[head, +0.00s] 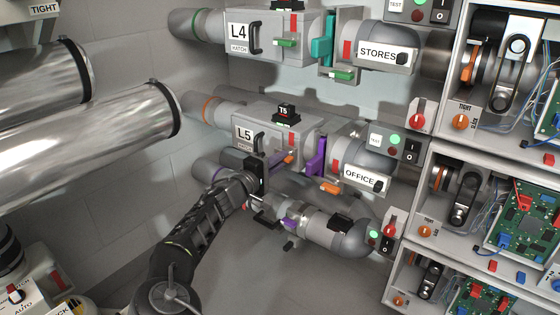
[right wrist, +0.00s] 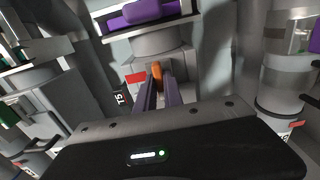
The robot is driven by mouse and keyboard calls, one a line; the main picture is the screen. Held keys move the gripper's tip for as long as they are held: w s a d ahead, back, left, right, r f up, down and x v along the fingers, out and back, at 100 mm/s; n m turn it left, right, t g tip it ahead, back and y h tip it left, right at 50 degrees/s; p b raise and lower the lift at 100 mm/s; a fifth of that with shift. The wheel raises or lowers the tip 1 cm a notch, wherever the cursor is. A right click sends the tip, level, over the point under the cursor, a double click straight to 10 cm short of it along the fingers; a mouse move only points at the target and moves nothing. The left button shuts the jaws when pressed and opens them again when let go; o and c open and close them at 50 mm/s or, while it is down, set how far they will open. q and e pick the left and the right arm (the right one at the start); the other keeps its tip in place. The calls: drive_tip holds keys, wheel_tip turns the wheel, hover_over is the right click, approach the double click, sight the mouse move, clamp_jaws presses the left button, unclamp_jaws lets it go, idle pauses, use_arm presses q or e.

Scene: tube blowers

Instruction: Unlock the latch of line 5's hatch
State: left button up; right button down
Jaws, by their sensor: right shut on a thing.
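The line 5 housing, labelled L5 (head: 244,134), is in the middle of the head view, with a black hatch handle (head: 258,142) on its front. An orange latch (head: 289,160) sits low on the housing. My right gripper (head: 279,164) reaches it from the lower left. In the right wrist view, the two fingers (right wrist: 158,84) are closed on the orange latch (right wrist: 157,69), with its tip showing between them. The gripped part of the latch is hidden by the fingers. My left gripper is not in view.
A purple plate (head: 316,155) and another orange lever (head: 330,188) stand just right of the housing, by the OFFICE pipe (head: 360,178). The L4 line (head: 238,32) runs above. Another line (head: 318,226) runs below. Large metal pipes (head: 100,130) fill the left.

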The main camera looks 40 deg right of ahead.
use_arm(q)
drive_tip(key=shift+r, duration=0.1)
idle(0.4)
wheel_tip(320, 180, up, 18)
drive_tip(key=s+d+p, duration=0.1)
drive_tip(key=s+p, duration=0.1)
drive_tip(key=p, duration=1.6)
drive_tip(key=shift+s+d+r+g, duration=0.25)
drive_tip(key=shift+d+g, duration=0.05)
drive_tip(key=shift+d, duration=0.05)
use_arm(e)
drive_tip(key=shift+n, duration=9)
use_arm(q)
drive_tip(key=shift+p, duration=0.3)
use_arm(e)
drive_tip(key=c, duration=1.5)
unclamp_jaws()
drive_tip(key=shift+o, duration=0.2)
